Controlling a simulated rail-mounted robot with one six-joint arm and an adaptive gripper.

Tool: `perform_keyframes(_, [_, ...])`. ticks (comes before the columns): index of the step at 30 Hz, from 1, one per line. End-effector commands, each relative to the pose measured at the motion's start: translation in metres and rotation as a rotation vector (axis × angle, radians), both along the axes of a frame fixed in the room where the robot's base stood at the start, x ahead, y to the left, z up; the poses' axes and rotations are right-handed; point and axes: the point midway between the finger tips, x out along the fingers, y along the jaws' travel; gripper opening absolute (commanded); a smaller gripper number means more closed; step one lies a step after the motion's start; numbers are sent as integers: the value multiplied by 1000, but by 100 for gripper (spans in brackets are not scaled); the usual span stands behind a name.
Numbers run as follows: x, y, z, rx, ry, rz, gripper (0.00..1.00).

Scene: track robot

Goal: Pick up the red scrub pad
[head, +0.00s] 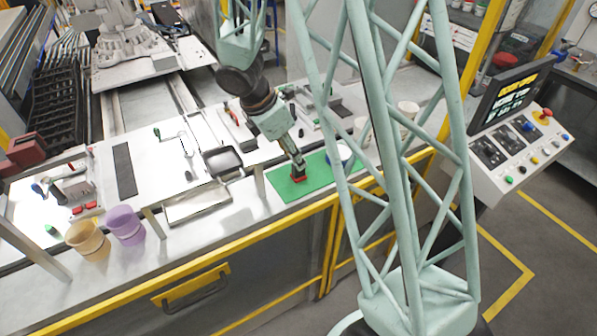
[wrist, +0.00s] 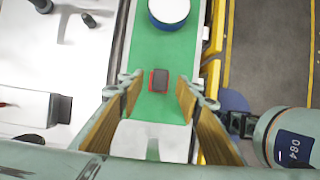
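The red scrub pad (head: 300,180) lies on the green mat (head: 285,189) on the bench, partly hidden by my gripper in the head view. In the wrist view, the pad (wrist: 160,81) shows a dark top with red edges. My gripper (wrist: 158,90) is open, with its fingers spread to the left and right of the pad and a gap on each side. In the head view, my gripper (head: 298,170) points down right at the pad. Its exact height above the mat is hard to tell.
A blue-and-white round container (wrist: 169,10) stands on the mat beyond the pad. A metal tray (head: 198,204) and a dark square pan (head: 222,161) lie left of the mat. Purple (head: 125,225) and orange (head: 88,240) cups stand at the far left.

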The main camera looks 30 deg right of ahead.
Motion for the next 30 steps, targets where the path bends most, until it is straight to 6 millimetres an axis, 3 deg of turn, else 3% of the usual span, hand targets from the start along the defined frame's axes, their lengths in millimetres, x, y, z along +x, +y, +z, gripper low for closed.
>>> perform_keyframes(13, [-2, -14, -38, 0, 2, -2, 32])
perform_keyframes(30, [-1, -15, -42, 0, 1, 0, 32])
